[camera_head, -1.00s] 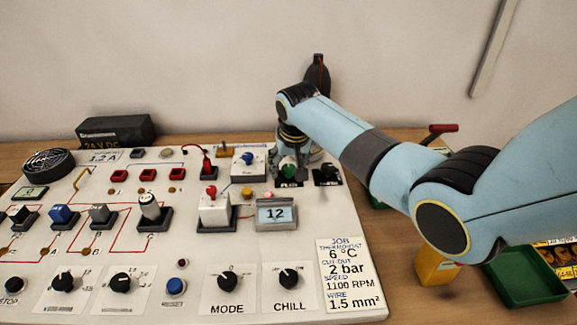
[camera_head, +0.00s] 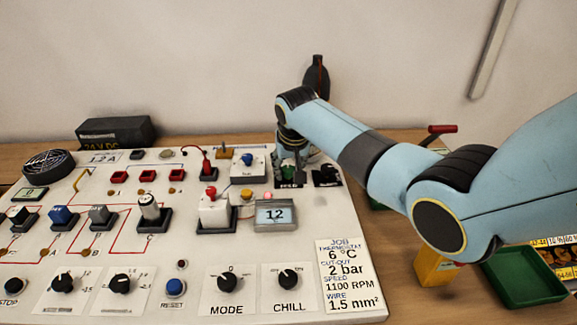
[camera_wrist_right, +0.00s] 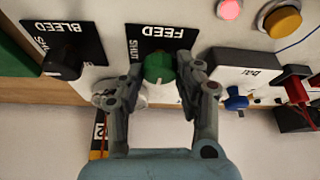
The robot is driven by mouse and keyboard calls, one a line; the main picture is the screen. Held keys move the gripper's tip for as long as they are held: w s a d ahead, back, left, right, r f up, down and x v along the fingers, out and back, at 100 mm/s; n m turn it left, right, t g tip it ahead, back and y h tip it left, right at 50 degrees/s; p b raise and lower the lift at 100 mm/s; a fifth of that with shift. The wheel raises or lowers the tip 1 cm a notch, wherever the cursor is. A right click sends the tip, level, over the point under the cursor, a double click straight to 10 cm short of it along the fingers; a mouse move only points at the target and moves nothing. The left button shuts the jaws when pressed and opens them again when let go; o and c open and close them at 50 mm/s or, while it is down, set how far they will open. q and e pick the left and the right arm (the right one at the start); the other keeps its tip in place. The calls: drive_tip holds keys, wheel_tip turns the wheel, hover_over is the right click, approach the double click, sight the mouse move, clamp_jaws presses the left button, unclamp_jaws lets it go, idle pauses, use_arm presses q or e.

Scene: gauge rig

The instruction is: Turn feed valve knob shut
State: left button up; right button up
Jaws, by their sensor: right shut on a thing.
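The green feed valve knob (camera_wrist_right: 158,67) sits on a black plate (camera_wrist_right: 165,35) marked FEED and SHUT, which appears upside down in the right wrist view. My right gripper (camera_wrist_right: 156,75) has a finger on each side of the knob and is shut on it. In the head view the gripper (camera_head: 288,166) reaches down to the green knob (camera_head: 288,171) at the back right of the panel. The fingers partly hide the knob there, and I cannot read its exact angle. My left gripper is not in view.
The black BLEED knob (camera_wrist_right: 62,62) is close beside the feed knob. A blue knob (camera_wrist_right: 236,99) on a white bar block is on the other side. A green tray (camera_head: 525,277) and yellow block (camera_head: 434,268) lie right of the panel.

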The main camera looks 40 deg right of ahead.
drive_tip(key=shift+m, duration=0.3)
drive_tip(key=shift+a+m+g+h+p, duration=0.1)
drive_tip(key=shift+m+g+h+p, duration=0.25)
drive_tip(key=shift+m, duration=1.15)
drive_tip(key=shift+w+m+g+h, duration=0.1)
drive_tip(key=shift+m+g+h, duration=0.3)
drive_tip(key=shift+m, duration=0.5)
drive_tip(key=m+b, duration=0.1)
drive_tip(key=m, duration=0.1)
drive_tip(key=shift+m+g+h, duration=0.3)
drive_tip(key=shift+g+h, duration=0.05)
drive_tip(key=m+b, duration=0.1)
drive_tip(key=m, duration=0.1)
drive_tip(key=m+g+b, duration=0.1)
drive_tip(key=m+b, duration=0.1)
drive_tip(key=shift+w+f+m+g+h, duration=0.15)
drive_tip(key=shift+m+g+h, duration=0.15)
drive_tip(key=m+g+b, duration=0.1)
drive_tip(key=m+b, duration=0.2)
drive_tip(key=shift+m+g+b, duration=0.6)
drive_tip(key=shift+m+b, duration=0.35)
drive_tip(key=shift+m, duration=0.25)
